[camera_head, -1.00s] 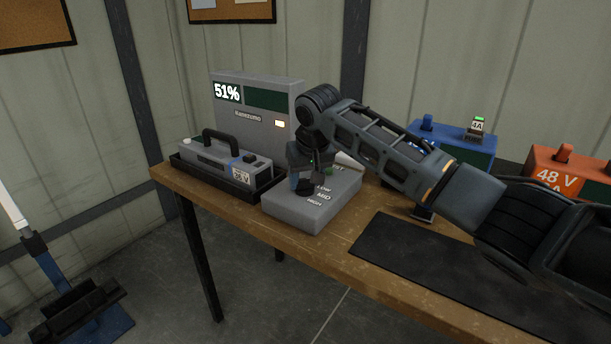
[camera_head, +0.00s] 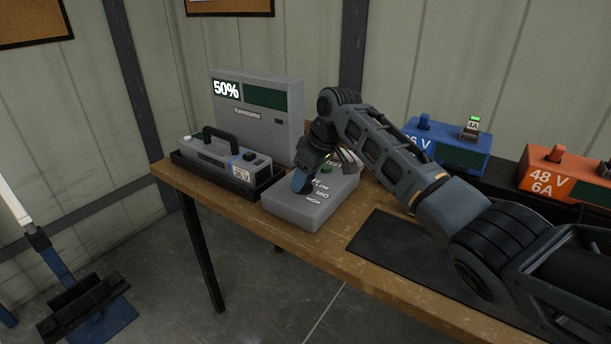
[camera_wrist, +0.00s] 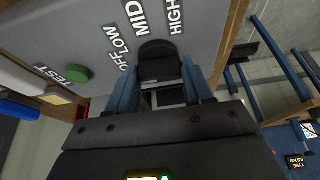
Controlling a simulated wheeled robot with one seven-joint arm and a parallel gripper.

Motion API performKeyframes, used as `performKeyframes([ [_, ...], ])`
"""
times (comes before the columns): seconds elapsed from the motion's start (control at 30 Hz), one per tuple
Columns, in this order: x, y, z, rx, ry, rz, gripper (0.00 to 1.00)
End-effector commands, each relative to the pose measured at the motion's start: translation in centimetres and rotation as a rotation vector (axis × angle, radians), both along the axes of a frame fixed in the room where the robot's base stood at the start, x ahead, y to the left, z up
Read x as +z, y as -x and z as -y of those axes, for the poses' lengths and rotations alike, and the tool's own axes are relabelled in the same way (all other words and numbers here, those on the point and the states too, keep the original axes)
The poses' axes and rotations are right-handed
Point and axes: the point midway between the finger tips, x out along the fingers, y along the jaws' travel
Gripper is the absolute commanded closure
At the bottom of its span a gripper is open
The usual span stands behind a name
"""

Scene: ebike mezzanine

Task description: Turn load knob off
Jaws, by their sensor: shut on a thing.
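The load knob (camera_wrist: 158,62) is dark and shows between my gripper's blue fingers in the wrist view. It sits on a grey control box (camera_head: 308,214) with OFF, LOW, MID and HIGH labels around it. My gripper (camera_wrist: 160,88) is shut on the knob; in the head view my gripper (camera_head: 302,182) reaches down, tilted, onto the left part of the box top. The fingers and wrist hide most of the knob, and I cannot tell which label it points to. A grey display unit (camera_head: 283,125) behind reads 50%, and its small indicator is dark.
A green button (camera_wrist: 78,74) labelled TEST is on the box. A battery (camera_head: 215,160) with a handle lies in a black tray (camera_head: 240,196) at left. A blue charger (camera_head: 450,155) and an orange charger (camera_head: 560,178) stand at right. A dark mat (camera_head: 400,255) lies in front.

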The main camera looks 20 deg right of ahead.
Motion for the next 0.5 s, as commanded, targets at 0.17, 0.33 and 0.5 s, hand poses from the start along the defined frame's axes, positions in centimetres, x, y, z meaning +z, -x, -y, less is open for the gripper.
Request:
performKeyframes([
  [0.17, -0.02, 0.0, 0.02, 0.03, 0.0, -0.001, 0.79],
  [0.33, -0.01, 0.0, 0.04, 0.038, 0.001, -0.001, 0.79],
  [0.5, 0.0, 0.0, 0.02, 0.038, 0.001, -0.001, 0.79],
])
